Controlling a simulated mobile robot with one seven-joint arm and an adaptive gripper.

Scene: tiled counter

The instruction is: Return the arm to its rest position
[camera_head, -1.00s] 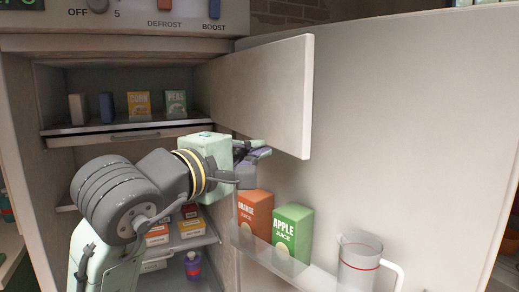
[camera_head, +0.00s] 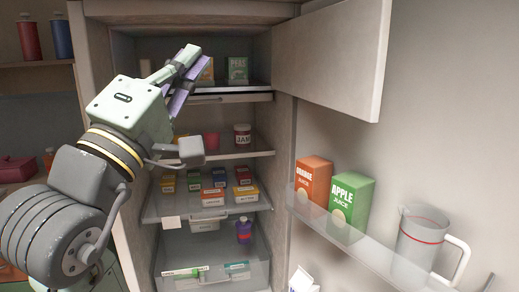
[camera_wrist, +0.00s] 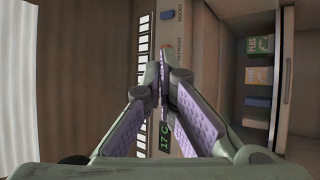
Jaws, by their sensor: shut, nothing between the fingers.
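My gripper (camera_head: 188,72) is raised at the upper left of the head view, in front of the open fridge's left side. Its fingers are shut and empty, and they point up toward the freezer compartment's front. In the wrist view my gripper (camera_wrist: 162,75) has its purple-padded fingers together in the middle, in front of the fridge's control panel (camera_wrist: 178,40). The fingers hide part of that panel. My arm comes in from the lower left of the head view and hides part of the fridge's left side.
The small freezer door (camera_head: 335,55) stands open at the upper right. The main door's shelf holds an orange juice carton (camera_head: 313,181), an apple juice carton (camera_head: 350,205) and a jug (camera_head: 420,245). Fridge shelves hold several boxes and a jam jar (camera_head: 242,134).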

